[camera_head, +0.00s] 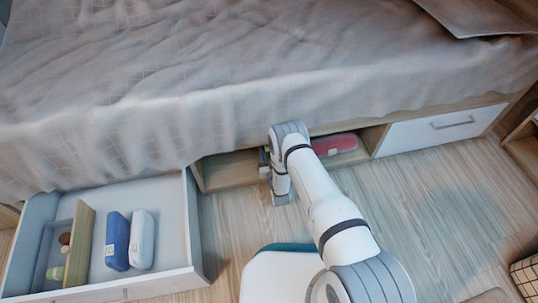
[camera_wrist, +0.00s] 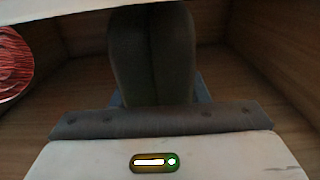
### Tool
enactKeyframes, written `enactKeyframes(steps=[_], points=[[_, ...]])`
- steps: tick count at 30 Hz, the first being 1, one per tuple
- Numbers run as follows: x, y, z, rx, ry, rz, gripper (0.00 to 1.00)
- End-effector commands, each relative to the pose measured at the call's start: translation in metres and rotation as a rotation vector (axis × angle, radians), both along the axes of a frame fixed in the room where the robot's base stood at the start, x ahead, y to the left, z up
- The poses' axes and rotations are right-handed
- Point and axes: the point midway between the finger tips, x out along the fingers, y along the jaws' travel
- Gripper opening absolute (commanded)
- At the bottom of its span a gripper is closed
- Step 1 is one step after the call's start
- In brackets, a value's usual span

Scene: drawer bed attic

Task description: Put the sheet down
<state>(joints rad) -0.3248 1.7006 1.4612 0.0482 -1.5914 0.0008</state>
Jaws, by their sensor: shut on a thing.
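The grey sheet (camera_head: 130,135) lies rumpled over the bed and hangs down its front side. Its hem falls at the upper edge of the open compartment under the bed. My gripper (camera_head: 265,160) is at the compartment's mouth, just below the hem, and is mostly hidden by my arm. In the wrist view, my gripper's dark fingers (camera_wrist: 151,50) are pressed together. A pale edge (camera_wrist: 60,9) crosses the top of that view at the fingertips; it looks like the sheet's hem, though the grip itself is hidden.
The wooden compartment (camera_head: 229,170) holds a red item (camera_head: 335,144), which also shows in the wrist view (camera_wrist: 12,60). A closed white drawer (camera_head: 440,128) is to the right. An open drawer (camera_head: 165,205) at left holds a blue case (camera_head: 117,241) and a white case (camera_head: 142,240).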

Motion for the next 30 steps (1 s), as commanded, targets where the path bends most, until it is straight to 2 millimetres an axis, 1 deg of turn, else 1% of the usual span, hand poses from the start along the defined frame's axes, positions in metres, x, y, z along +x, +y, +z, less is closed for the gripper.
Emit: enactKeyframes(steps=[2,6,7,14,20,24,26,30], points=[[0.0,0.001,0.001,0.001,-0.002,0.001,0.02],[0.0,0.001,-0.002,0.001,-0.003,0.001,0.02],[0.0,0.001,-0.002,0.0,-0.001,0.001,0.43],[0.0,0.001,-0.002,0.0,0.0,0.001,0.62],[0.0,0.001,-0.002,0.0,0.0,0.001,0.63],[-0.002,0.0,0.001,-0.001,0.002,0.002,0.63],[-0.01,-0.002,0.002,-0.001,0.003,0.002,0.63],[-0.036,-0.009,0.004,-0.001,0.005,0.002,0.63]])
